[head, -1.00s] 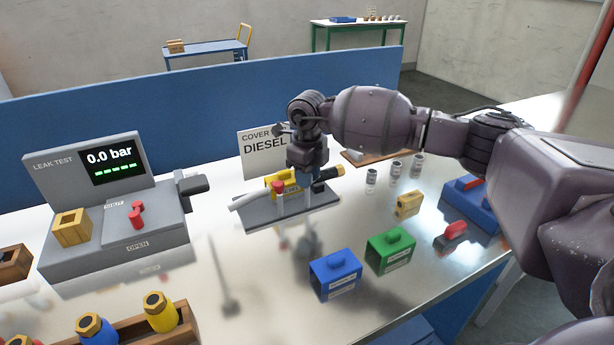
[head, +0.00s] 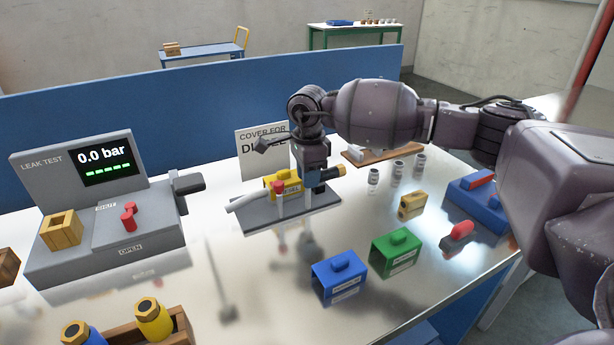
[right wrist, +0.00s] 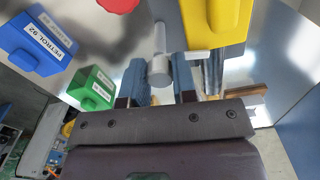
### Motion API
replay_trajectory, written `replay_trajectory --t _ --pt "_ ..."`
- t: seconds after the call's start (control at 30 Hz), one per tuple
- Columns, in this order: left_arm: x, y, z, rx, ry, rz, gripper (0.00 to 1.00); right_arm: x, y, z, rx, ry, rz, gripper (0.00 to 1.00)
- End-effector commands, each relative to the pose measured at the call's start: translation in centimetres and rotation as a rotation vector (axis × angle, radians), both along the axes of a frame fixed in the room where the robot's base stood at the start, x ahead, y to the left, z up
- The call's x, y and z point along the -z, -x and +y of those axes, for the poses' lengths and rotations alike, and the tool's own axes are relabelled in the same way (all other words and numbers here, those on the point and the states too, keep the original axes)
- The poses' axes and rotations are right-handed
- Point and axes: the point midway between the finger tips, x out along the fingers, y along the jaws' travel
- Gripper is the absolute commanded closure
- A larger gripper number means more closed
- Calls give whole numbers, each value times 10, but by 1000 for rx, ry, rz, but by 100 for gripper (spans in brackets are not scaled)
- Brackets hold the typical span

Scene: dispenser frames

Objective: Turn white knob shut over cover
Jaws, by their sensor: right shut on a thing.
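The yellow cover (head: 286,183) sits on the grey fixture plate (head: 325,199) in front of a sign reading COVER FOR DIESEL, partly hidden by my arm; it also shows in the right wrist view (right wrist: 217,18). My right gripper (head: 308,190) reaches down beside the cover. In the right wrist view its two blue fingers (right wrist: 160,82) are on either side of the white knob (right wrist: 160,70), shut on it. The head view barely shows this grip. A red knob (head: 278,187) stands in front of the cover. My left gripper is out of view.
The leak tester (head: 60,260) at left reads 0.0 bar. A blue cover (head: 338,281) and a green cover (head: 396,255) stand in front. A small yellow block (head: 412,206), a red-handled piece (head: 456,236) and small metal cylinders (head: 398,170) lie to the right.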

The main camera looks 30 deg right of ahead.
Motion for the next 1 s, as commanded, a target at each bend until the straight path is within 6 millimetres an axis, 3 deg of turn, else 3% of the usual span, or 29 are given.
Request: replay_trajectory --t 0.4,0.93,0.97,1.0 --pt "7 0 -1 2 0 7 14 0 0 0 -174 -1 1 98" --pt "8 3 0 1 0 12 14 -1 0 0 -195 -1 -1 98" --pt "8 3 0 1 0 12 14 -1 0 0 -195 -1 -1 70" --pt "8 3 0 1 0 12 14 -1 0 0 -195 -1 -1 63"
